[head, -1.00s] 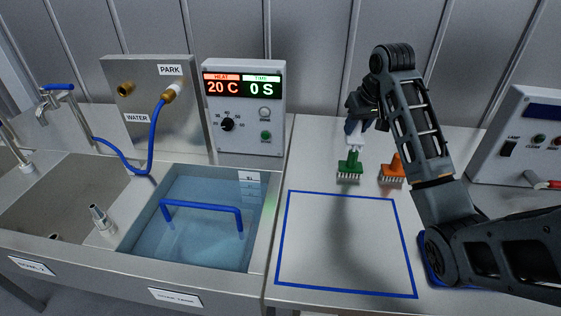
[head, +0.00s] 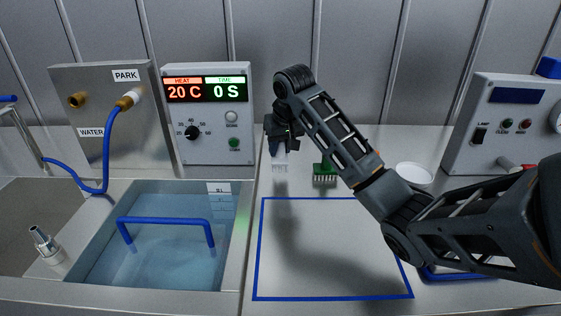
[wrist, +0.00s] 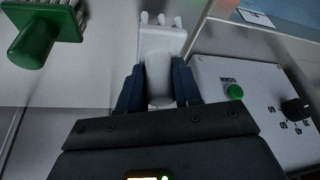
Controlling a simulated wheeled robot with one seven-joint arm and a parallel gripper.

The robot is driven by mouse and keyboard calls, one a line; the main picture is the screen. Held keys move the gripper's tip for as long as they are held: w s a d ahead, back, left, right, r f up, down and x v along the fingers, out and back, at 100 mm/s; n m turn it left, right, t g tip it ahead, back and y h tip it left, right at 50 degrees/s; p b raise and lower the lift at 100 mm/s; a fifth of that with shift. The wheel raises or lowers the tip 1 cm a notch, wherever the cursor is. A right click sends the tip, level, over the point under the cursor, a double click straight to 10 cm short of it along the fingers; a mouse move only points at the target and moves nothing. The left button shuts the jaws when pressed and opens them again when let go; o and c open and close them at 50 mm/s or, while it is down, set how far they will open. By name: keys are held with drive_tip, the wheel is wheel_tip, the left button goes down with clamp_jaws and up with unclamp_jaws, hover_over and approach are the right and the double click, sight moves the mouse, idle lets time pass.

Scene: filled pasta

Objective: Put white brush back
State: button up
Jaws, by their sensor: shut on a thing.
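The white brush (head: 279,160) is upright with its bristles down, left of the green brush (head: 324,172) and behind the blue-outlined square. My gripper (head: 281,138) is shut on its handle from above. In the wrist view, the white brush (wrist: 160,45) sits between my blue fingers (wrist: 158,84), with its bristle tufts pointing away from me. I cannot tell whether the bristles touch the counter. The green brush (wrist: 36,42) stands apart at the upper left there. The orange brush is almost wholly hidden behind my arm in the head view.
The control box (head: 208,115) stands close left of the white brush. The water basin (head: 160,245) with a blue handle (head: 165,220) lies at the front left. A white round dish (head: 413,174) and a second box (head: 505,135) are on the right. The blue-outlined square (head: 330,200) is empty.

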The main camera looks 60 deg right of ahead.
sight(281, 156)
drive_tip(key=shift+f+b, duration=1.6)
drive_tip(key=shift+f, duration=0.1)
drive_tip(key=shift+f, duration=0.2)
drive_tip(key=o, duration=1)
drive_tip(key=p+v, duration=0.4)
drive_tip(key=v, duration=0.8)
drive_tip(key=shift+r, duration=0.2)
